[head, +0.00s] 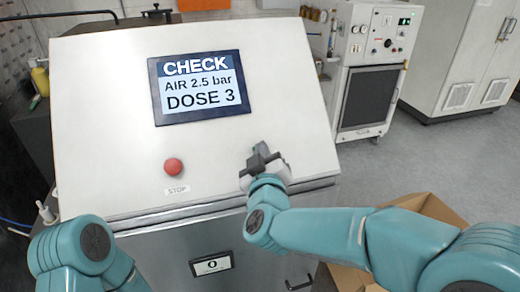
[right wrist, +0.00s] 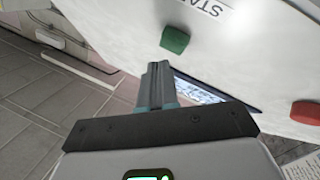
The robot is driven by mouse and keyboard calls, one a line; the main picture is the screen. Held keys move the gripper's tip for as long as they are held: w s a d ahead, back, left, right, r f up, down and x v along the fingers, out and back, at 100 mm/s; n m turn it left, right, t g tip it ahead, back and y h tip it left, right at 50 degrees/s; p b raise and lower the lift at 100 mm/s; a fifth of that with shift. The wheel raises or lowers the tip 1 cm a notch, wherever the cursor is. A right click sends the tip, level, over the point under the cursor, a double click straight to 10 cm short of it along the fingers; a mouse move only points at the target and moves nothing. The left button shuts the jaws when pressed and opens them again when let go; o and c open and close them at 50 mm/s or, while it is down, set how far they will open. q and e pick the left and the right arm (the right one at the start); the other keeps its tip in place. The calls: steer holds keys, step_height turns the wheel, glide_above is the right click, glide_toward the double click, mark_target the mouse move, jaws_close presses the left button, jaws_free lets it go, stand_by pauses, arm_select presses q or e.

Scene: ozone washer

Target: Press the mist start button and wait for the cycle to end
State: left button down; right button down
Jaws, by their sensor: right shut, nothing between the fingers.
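The washer's sloped white panel (head: 110,130) fills the middle of the head view. Its screen (head: 200,87) reads "CHECK, AIR 2.5 bar, DOSE 3". The red stop button (head: 173,166) sits lower left, and it also shows in the right wrist view (right wrist: 306,113). The green button (right wrist: 175,40) is beside a label partly reading "STA"; my right gripper hides it in the head view. My right gripper (head: 262,157) is shut and empty over the panel's lower right. In the right wrist view its fingertips (right wrist: 156,68) appear close to the green button; contact cannot be told. My left gripper is out of view.
An open cardboard box (head: 430,207) stands at lower right, behind my right arm. A white machine (head: 375,60) and grey cabinet (head: 450,55) stand behind, with clear floor before them.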

steer(key=shift+s+r, duration=0.15)
steer(key=shift+r, duration=0.1)
steer(key=s+r+p, duration=0.1)
steer(key=s+d+r+p, duration=0.1)
steer(key=s+r, duration=0.1)
stand_by(0.5)
stand_by(0.6)
